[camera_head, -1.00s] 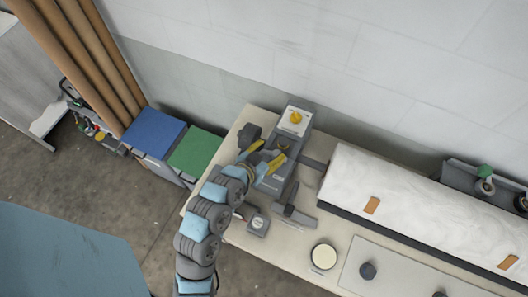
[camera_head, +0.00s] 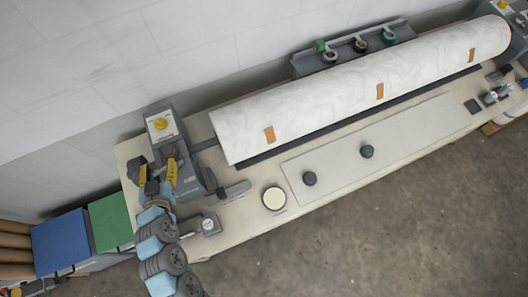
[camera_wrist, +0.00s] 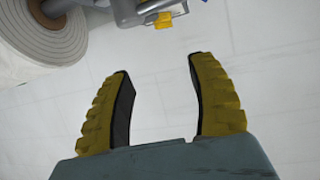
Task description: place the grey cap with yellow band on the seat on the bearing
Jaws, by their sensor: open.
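My gripper (camera_head: 157,175) is open at the left end of the bench, over the grey bearing block (camera_head: 188,178). Its yellow fingers stand apart, and nothing shows between them in the wrist view (camera_wrist: 165,105). A small dark round part with some yellow (camera_head: 170,151) sits on the block just beyond the fingers. It is too small to tell whether it is the grey cap with yellow band or the seat. My fingers and wrist hide part of the block.
A yellow knob (camera_head: 160,124) sits on a pale panel behind the gripper. A long white roll (camera_head: 340,95) lies along the bench to the right. A dark knob-like part (camera_head: 137,166) is at left. A gauge (camera_head: 208,224), a round cream-topped item (camera_head: 274,198) and two dark knobs (camera_head: 309,178) stand in front.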

